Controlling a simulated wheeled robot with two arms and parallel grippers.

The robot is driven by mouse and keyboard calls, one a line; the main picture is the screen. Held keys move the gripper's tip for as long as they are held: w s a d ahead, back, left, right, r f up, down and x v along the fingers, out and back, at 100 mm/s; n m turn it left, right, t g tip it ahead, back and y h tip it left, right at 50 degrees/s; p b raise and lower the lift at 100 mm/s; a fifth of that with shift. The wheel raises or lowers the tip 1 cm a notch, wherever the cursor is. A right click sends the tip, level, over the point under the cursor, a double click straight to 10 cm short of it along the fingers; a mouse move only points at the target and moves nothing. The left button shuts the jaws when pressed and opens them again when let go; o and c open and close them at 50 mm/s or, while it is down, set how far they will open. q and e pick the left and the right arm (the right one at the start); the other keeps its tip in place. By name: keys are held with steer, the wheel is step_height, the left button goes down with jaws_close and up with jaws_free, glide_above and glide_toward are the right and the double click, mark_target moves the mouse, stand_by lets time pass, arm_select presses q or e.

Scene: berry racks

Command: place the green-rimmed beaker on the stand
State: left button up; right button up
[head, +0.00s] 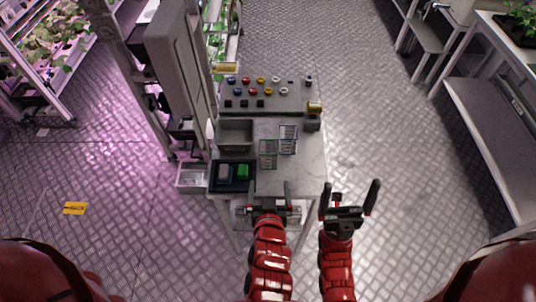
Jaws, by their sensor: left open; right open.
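I cannot make out a green-rimmed beaker or tell which item is the stand; at this size the small items are unclear. A grey panel (302,98) at the table's far end bears several small round pieces in blue, red, yellow and white, and dark squares. A yellow-topped grey device (313,124) stands at the table's right edge. My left gripper (268,190) is open and empty at the table's near edge, just right of a dark tray (215,184). My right gripper (350,190) is open and empty, right of the table, over the floor.
The dark tray holds a white block (224,171) and a green block (243,172). A grey bin (235,149) and two small grid-like items (268,160) (288,133) are on the table (306,172). A tall grey cabinet (178,60) rises at left.

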arm_select(q)
steer(key=b, duration=0.2)
glide_toward(268, 158)
steer(key=x, duration=0.5)
steer(key=shift+w+d+r, duration=0.1)
steer(key=shift+d, duration=0.15)
steer(key=shift+w+a+f+p, duration=0.1)
steer(key=shift+w+f+p, duration=0.2)
steer(key=shift+w, duration=0.35)
steer(key=shift+f+p+x, duration=0.25)
steer(key=shift+p+x, duration=0.55)
steer(key=shift+x, duration=1.7)
steer(key=shift+s+a, duration=0.1)
steer(key=c, duration=1.3)
